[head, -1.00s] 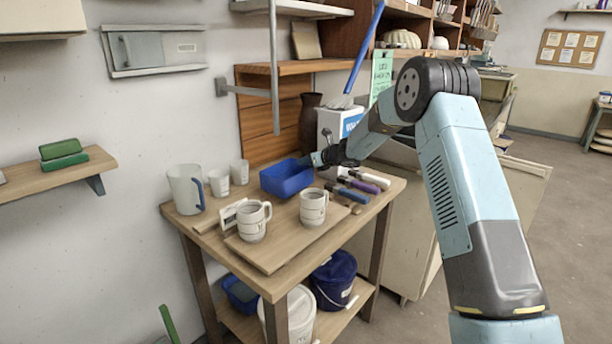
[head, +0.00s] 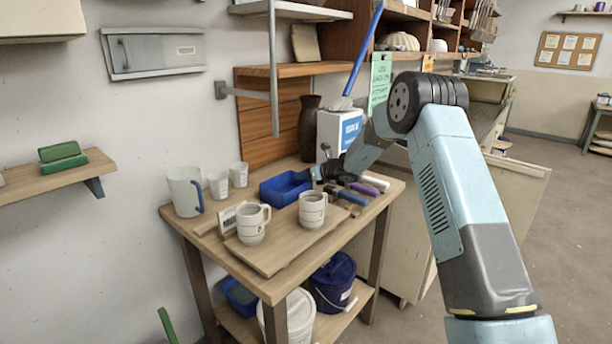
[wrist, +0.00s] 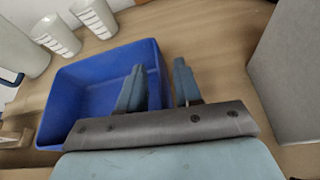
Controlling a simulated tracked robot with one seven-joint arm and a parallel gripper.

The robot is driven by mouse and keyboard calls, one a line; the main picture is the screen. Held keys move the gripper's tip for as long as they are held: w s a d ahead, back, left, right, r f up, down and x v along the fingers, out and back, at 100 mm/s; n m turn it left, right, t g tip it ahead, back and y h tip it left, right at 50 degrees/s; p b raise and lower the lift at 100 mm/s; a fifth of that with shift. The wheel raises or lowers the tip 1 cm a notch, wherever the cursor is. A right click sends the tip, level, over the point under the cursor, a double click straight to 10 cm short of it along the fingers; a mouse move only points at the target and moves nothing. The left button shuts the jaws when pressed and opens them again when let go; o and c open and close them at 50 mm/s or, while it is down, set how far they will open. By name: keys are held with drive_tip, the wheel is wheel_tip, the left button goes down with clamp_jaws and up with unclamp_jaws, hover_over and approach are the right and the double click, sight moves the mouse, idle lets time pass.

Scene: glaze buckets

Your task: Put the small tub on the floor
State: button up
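The small blue tub (head: 286,189) is on the wooden table's back part, in front of the dark vase. It also fills the left middle of the wrist view (wrist: 85,98) and looks empty where I can see inside. My gripper (head: 316,174) is at the tub's right side. In the wrist view my gripper (wrist: 158,88) straddles the tub's right wall, one finger inside and one outside. Gaps show between the fingers and the wall, so it looks open. The near part of the tub is hidden by the gripper body.
Two mugs (head: 253,223) stand on a board in front of the tub. A pitcher (head: 185,190) and two cups (head: 218,184) stand left. Tools (head: 357,191) and a white box (head: 339,130) are right and behind. Buckets (head: 332,282) occupy the lower shelf. Floor (head: 575,230) is clear at right.

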drive_tip(key=v, duration=1.2)
drive_tip(key=shift+d, duration=0.1)
drive_tip(key=s+d+r+n+g+h, duration=0.1)
drive_tip(key=s+d+r+n+g, duration=0.1)
drive_tip(key=s+r+n, duration=0.8)
drive_tip(key=s+d+r+n+g+h, duration=0.2)
drive_tip(key=s+r+n, duration=0.4)
drive_tip(key=s, duration=0.9)
drive_tip(key=s+d+n+h, duration=0.3)
drive_tip(key=s+d+n, duration=0.2)
drive_tip(key=s, duration=0.9)
drive_tip(key=s+d+r+n+t+h, duration=0.1)
drive_tip(key=s+d+n+h, duration=0.3)
drive_tip(key=s+d, duration=0.6)
drive_tip(key=s+n, duration=0.1)
drive_tip(key=s, duration=0.4)
drive_tip(key=shift+s+d+r+n+h, duration=0.2)
drive_tip(key=shift+d+n+h, duration=0.1)
drive_tip(key=shift+n, duration=0.1)
